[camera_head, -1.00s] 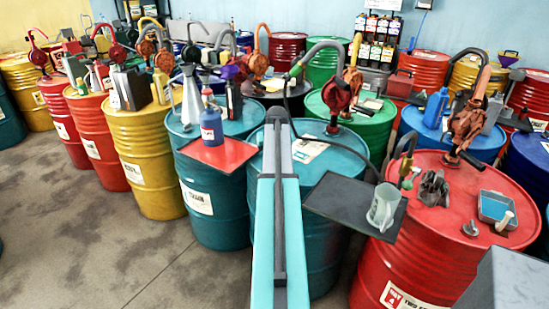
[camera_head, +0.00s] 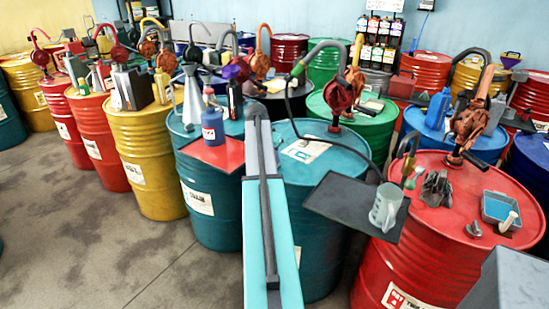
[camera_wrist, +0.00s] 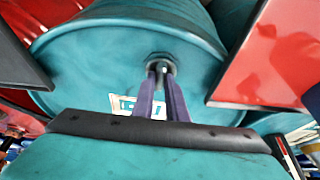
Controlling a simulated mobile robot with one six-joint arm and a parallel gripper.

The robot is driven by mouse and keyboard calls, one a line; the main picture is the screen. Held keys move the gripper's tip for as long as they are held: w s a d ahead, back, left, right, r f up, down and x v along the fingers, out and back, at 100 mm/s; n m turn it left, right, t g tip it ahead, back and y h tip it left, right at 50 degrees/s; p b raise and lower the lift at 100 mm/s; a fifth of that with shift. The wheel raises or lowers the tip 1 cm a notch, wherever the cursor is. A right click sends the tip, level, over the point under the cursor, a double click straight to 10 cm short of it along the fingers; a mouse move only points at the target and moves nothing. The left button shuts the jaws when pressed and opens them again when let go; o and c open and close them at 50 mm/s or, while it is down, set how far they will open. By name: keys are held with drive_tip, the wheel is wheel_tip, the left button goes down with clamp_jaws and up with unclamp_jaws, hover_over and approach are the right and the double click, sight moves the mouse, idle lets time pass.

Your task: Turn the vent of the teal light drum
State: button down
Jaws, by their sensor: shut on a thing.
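The teal drum (camera_head: 335,160) stands in the middle of the head view, with a white label on its lid and my arm crossing its left side. In the wrist view the drum's teal lid (camera_wrist: 100,65) fills the upper middle. The vent (camera_wrist: 159,57) is a small dark round fitting near the lid's rim. My gripper (camera_wrist: 161,70) has its two purple fingers reaching to the vent and is shut on it. The fingertips partly cover the vent. In the head view the gripper and vent are hidden behind my arm.
A red tray (camera_head: 228,155) lies left of the drum and a dark tray (camera_head: 340,208) with a clear jug (camera_head: 386,207) lies right. A red drum (camera_head: 420,230) with a hand pump stands at right. Another teal drum (camera_head: 215,190) stands at left. Bare floor lies front left.

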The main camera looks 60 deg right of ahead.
drive_tip(key=shift+m+g, duration=0.4)
drive_tip(key=shift+m, duration=0.7)
drive_tip(key=c, duration=1.8)
unclamp_jaws()
drive_tip(key=shift+o, duration=0.2)
drive_tip(key=shift+r, duration=0.15)
drive_tip(key=b+v, duration=0.2)
drive_tip(key=v, duration=1.1)
drive_tip(key=shift+r+b, duration=0.3)
drive_tip(key=shift+b, duration=0.1)
drive_tip(key=shift+w, duration=0.1)
